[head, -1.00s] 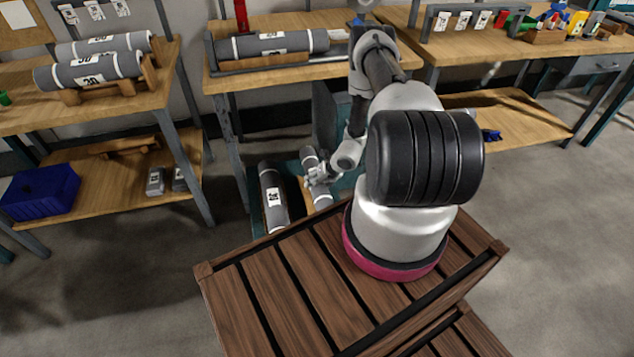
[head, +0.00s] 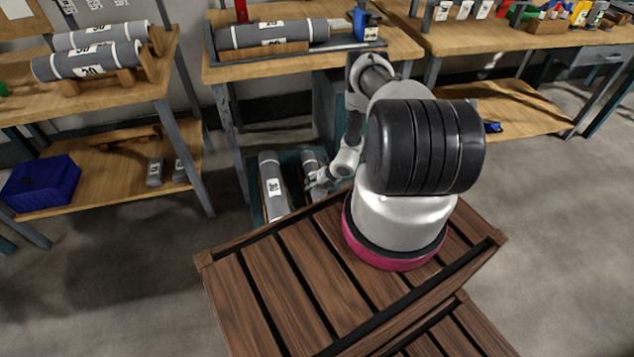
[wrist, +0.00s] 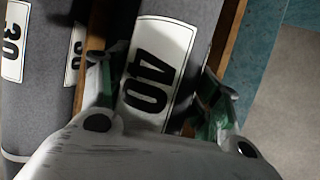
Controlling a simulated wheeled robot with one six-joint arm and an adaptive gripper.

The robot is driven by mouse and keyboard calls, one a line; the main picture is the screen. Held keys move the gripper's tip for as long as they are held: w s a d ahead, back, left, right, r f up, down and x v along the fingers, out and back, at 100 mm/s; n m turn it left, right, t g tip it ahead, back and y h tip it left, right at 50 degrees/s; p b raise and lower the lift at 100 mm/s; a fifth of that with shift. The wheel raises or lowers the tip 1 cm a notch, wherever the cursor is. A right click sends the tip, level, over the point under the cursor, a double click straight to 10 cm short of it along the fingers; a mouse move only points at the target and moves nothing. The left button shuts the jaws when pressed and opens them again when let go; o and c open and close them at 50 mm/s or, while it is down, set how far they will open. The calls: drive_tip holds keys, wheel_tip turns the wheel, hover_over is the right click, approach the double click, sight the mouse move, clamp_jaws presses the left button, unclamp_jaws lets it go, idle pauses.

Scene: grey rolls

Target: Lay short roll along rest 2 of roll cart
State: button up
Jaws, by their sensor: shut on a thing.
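The short grey roll (head: 309,158) with a white label shows at the roll cart, and its label reads 40 in the wrist view (wrist: 160,65). My gripper (head: 318,182) is shut on it; in the wrist view its fingers (wrist: 160,100) are on both sides of the roll. The roll cart (head: 256,208) is teal and low, partly hidden by my base deck. Wooden rest strips (wrist: 229,38) run along both sides of the roll. I cannot tell whether the roll touches them. A longer grey roll (head: 272,178) lies beside it on the left, roughly parallel.
A bench behind the cart carries a grey roll (head: 272,34) in a holder. The left bench has two rolls (head: 88,60) on wooden cradles, with a blue bin (head: 40,187) on its lower shelf. Bench legs stand close to the cart. Open floor lies to the right.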

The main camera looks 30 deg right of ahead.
drive_tip(key=shift+s+f, duration=0.25)
drive_tip(key=shift+f, duration=0.25)
drive_tip(key=c, duration=0.4)
drive_tip(key=shift+s+f, duration=0.1)
drive_tip(key=o, duration=2)
drive_tip(key=shift+f, duration=0.1)
drive_tip(key=shift+s, duration=0.1)
drive_tip(key=shift+o, duration=0.2)
drive_tip(key=shift+s+d+r, duration=0.15)
drive_tip(key=shift+s+r, duration=0.1)
drive_tip(key=shift+r, duration=0.1)
drive_tip(key=w+v, duration=0.1)
drive_tip(key=v, duration=1)
drive_tip(key=shift+r, duration=0.35)
